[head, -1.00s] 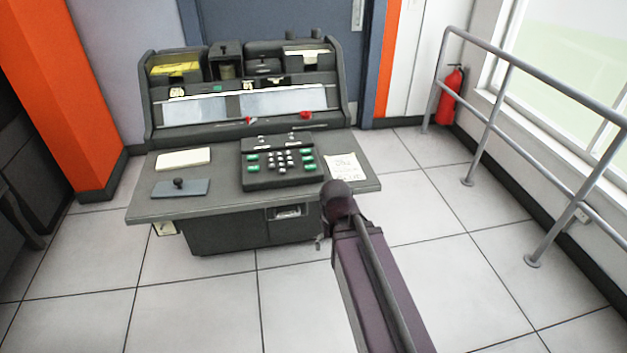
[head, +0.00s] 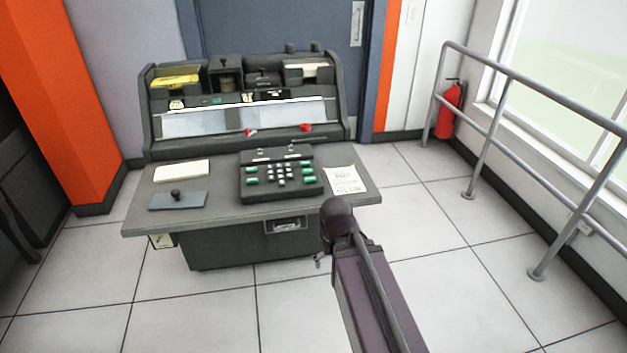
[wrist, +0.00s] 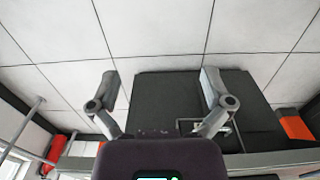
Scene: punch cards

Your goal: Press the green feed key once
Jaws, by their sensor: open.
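A black keypad (head: 281,176) sits on the desk shelf of a grey card-punch console. It has pale keys in the middle and green keys at both sides, at the left (head: 252,175) and at the right (head: 307,175). Their labels are too small to read, so I cannot tell which is the feed key. My gripper (wrist: 162,88) shows in the wrist view with its two fingers wide apart and nothing between them. The console's dark lower body shows beyond them. In the head view my arm rises in front of the console's right side; the gripper cannot be made out there.
The console shelf (head: 225,215) also holds a white card stack (head: 181,171), a blue-grey plate with a black knob (head: 178,199) and a handwritten note (head: 345,181). A metal railing (head: 520,72) and a red fire extinguisher (head: 449,110) stand at the right. Tiled floor before the console is clear.

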